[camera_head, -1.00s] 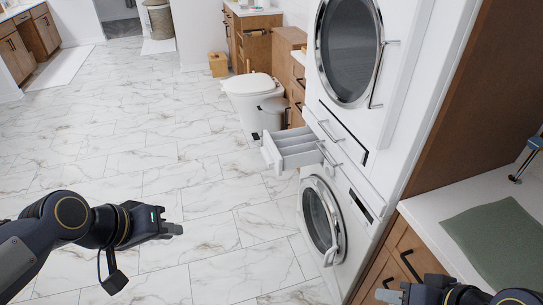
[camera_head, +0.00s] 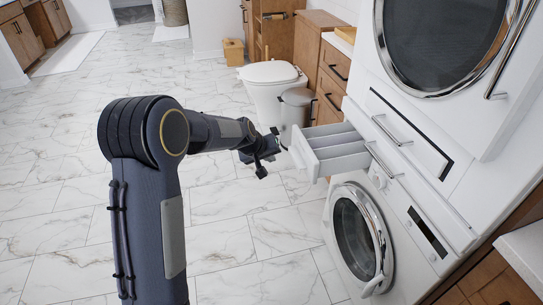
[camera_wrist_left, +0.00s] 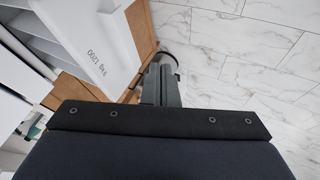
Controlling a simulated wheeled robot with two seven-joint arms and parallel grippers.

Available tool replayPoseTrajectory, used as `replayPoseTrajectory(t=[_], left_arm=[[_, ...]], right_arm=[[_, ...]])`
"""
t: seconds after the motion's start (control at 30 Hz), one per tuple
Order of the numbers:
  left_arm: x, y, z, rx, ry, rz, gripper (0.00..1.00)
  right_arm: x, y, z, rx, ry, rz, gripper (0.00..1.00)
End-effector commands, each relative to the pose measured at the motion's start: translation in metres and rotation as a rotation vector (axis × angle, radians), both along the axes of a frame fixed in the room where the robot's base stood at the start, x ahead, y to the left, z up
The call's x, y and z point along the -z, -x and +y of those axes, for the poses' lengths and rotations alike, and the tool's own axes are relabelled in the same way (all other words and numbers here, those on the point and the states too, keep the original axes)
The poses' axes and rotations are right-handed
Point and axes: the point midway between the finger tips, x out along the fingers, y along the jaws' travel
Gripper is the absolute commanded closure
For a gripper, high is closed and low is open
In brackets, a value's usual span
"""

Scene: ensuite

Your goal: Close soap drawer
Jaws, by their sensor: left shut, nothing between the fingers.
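The white soap drawer (camera_head: 304,156) is pulled out of the washing machine (camera_head: 420,225), with its divided inside showing. In the left wrist view the drawer's white front (camera_wrist_left: 95,45), with printed marks, is to the left of the fingers. My left gripper (camera_head: 274,140) is just left of the drawer's outer end in the head view. It is shut and empty; whether it touches the drawer cannot be told. The fingers also show in the left wrist view (camera_wrist_left: 162,84). My right gripper is not in view.
A grey bin (camera_head: 295,110) and a white toilet (camera_head: 272,88) stand just behind the drawer. Wooden cabinets (camera_head: 333,85) line the wall. The dryer door (camera_head: 445,40) is above. Marble floor (camera_head: 250,240) is clear to the left.

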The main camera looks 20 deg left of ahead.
Motion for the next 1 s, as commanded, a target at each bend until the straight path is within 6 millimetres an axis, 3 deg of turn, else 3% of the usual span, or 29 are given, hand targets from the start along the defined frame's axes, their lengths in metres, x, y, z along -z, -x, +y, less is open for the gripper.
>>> replayPoseTrajectory(t=[0.03,0.27,0.53,1.0], left_arm=[[0.014,-0.006,-0.003,0.001,0.000,0.005,1.00],[0.052,-0.034,-0.011,0.001,0.001,0.004,1.00],[0.049,-0.054,-0.040,0.002,0.000,0.002,1.00],[0.049,-0.057,-0.044,0.001,0.001,0.002,1.00]], right_arm=[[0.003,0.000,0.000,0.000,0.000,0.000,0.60],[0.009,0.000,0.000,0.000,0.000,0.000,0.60],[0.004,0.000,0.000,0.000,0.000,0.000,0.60],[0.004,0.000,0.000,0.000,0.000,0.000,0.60]])
